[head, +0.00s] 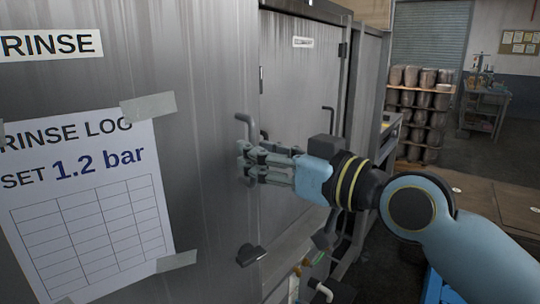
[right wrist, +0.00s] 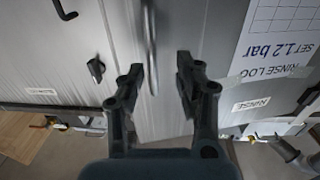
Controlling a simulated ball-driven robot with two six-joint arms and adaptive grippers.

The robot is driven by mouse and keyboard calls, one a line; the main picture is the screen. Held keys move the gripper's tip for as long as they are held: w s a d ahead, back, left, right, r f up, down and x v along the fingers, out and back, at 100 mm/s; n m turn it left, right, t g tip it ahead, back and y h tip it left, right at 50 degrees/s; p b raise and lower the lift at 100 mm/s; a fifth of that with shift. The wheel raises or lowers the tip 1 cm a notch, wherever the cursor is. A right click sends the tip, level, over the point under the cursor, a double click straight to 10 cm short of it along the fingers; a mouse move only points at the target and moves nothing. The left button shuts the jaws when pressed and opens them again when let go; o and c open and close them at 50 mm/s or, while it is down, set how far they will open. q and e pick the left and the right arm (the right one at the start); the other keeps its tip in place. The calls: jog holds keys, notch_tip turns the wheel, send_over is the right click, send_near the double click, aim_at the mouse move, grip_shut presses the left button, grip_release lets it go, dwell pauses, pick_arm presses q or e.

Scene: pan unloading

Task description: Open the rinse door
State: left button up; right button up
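The rinse door (head: 205,150) is a large grey metal panel with a RINSE sign (head: 50,44) on it. It looks shut in the head view. Its grey bar handle (head: 246,122) stands near the panel's right edge; my fingers hide its lower part. My right gripper (head: 246,163) is at the handle, fingers pointing left toward the door. In the right wrist view, the handle (right wrist: 150,45) runs down between the two spread fingers (right wrist: 160,74). The gripper is open, with a gap on both sides of the bar. My left gripper is not in view.
A taped RINSE LOG sheet (head: 88,200) hangs on the door. A dark latch knob (head: 250,255) sits below the handle. Another cabinet front with its own handle (head: 328,120) stands to the right. A rack of brown containers (head: 422,100) and open floor lie farther back.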

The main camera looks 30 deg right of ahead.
jog(key=v, duration=0.6)
jog(key=shift+d+f, duration=0.1)
